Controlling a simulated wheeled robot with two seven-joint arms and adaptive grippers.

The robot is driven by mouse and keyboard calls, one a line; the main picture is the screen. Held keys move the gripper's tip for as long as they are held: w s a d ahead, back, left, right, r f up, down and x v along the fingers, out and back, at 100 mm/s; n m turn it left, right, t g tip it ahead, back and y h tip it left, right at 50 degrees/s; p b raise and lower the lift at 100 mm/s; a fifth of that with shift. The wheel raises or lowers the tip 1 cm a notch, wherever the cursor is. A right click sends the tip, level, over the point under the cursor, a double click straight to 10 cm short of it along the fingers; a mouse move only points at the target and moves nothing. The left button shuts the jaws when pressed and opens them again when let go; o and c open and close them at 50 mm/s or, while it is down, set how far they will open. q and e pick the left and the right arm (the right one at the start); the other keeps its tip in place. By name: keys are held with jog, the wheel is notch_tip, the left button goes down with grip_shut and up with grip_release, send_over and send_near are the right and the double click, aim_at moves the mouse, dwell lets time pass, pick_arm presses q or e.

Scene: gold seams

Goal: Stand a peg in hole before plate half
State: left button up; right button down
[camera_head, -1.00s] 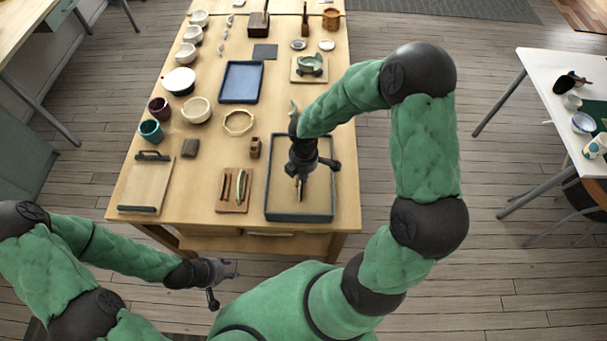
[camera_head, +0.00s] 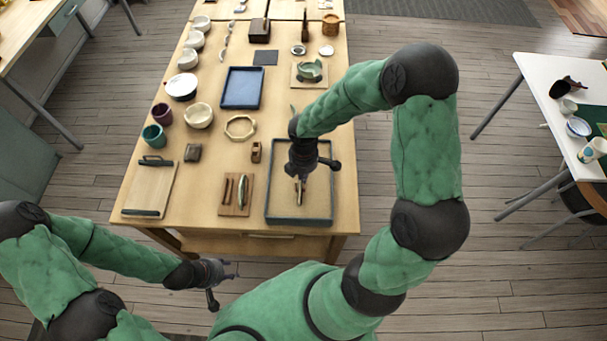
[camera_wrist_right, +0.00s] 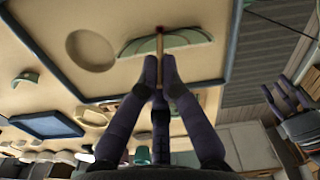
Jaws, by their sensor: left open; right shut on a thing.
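My right gripper (camera_head: 300,178) is shut on a thin tan peg (camera_wrist_right: 160,46) with a dark red end, above the dark-rimmed tray (camera_head: 299,220). In the right wrist view, the fingers pinch the peg and its far end overlaps a pale green plate half (camera_wrist_right: 190,39). I cannot tell whether that end touches the tray's pale bed or enters a hole. A round shallow hollow (camera_wrist_right: 90,50) lies beside the plate half. My arm hides much of the tray in the head view. My left gripper (camera_head: 224,275) is open and empty, off the table's front edge.
A small board with long pieces (camera_head: 237,209) lies left of the tray, with a larger wooden board (camera_head: 150,185) at far left. A blue tray (camera_head: 242,88), an octagonal ring (camera_head: 240,127) and bowls (camera_head: 198,115) stand farther back. Bare tabletop shows between them.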

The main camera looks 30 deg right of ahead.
jog(key=shift+r+p, duration=0.3)
jog(key=shift+r, duration=0.2)
jog(key=shift+f, duration=0.1)
jog(key=shift+f+n, duration=0.6)
jog(key=shift+f+b, duration=1.55)
jog(key=shift+f, duration=0.4)
dwell(2.4)
jog(key=c, duration=1.4)
grip_release()
jog(key=shift+o, duration=0.2)
jog(key=o, duration=0.5)
